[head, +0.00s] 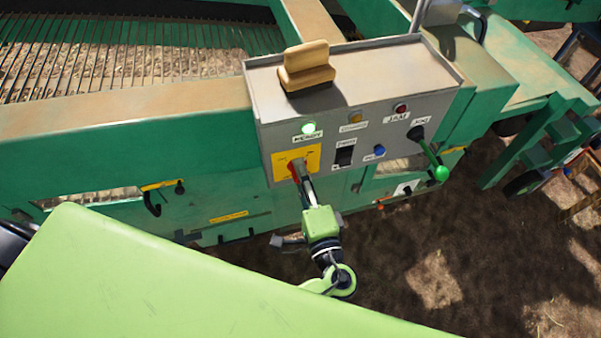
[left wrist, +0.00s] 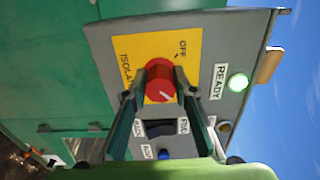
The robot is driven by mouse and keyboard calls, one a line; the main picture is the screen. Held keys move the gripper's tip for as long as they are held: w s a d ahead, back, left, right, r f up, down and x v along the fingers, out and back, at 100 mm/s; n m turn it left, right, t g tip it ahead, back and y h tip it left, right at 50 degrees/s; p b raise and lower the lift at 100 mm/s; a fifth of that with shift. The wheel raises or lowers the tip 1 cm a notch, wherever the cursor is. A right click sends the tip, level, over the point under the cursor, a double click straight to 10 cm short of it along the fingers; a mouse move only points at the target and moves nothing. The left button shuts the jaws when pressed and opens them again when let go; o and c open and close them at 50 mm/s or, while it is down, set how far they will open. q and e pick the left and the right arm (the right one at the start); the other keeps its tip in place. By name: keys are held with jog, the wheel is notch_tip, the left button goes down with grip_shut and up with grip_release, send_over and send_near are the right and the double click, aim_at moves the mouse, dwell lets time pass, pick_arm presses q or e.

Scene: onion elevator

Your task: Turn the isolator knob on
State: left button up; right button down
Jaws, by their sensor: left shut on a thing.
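The red isolator knob (head: 292,171) sits on a yellow plate (head: 310,156) at the lower left of the grey control panel. In the left wrist view the knob (left wrist: 159,82) has a short white mark at its lower right edge. The word OFF is on the plate, above and right of the knob; no ON label is readable. My left gripper (head: 299,172) is shut on the knob, one finger on each side, also in the left wrist view (left wrist: 161,76). The READY light (head: 308,128) glows green. My right gripper is not in view.
The panel (head: 260,100) also carries a black rocker switch (head: 344,156), a blue button (head: 379,151), amber and red lamps, and a black lever with a green ball (head: 441,173). A tan block-like object (head: 306,66) stands on top. Green machine frame surrounds it; bare soil lies below right.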

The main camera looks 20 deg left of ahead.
pick_arm(q)
jog(key=o, duration=1.1)
jog(key=shift+s+d, duration=0.1)
jog(key=v, duration=1.2)
